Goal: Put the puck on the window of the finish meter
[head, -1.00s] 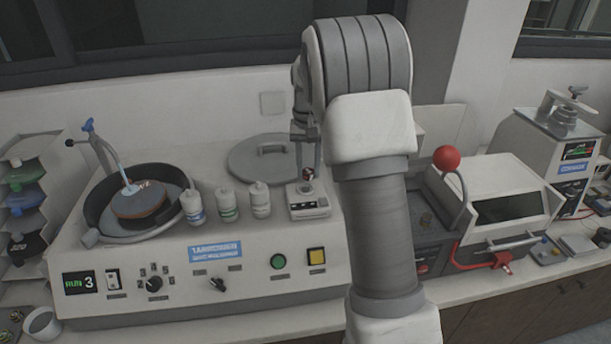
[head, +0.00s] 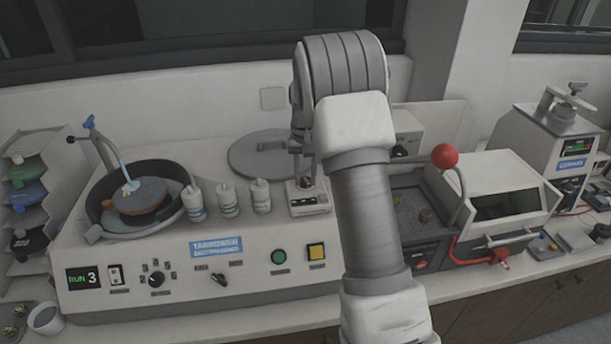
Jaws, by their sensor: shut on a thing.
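The finish meter (head: 310,203) is a small light box with a dark display strip on its front. It sits on top of the grinding machine, right of the white bottles. My gripper (head: 304,178) points down just above the meter, shut on the puck (head: 304,184), a small dark reddish piece. The puck is at the meter's top, where the window would be. The window is hidden, and I cannot tell whether the puck touches it. My arm covers the area right of the meter.
Several white bottles (head: 228,202) stand close left of the meter. A round grey lid (head: 255,158) lies behind it. The grinding bowl (head: 110,225) is farther left. The mounting press with a red ball lever (head: 445,156) stands to the right.

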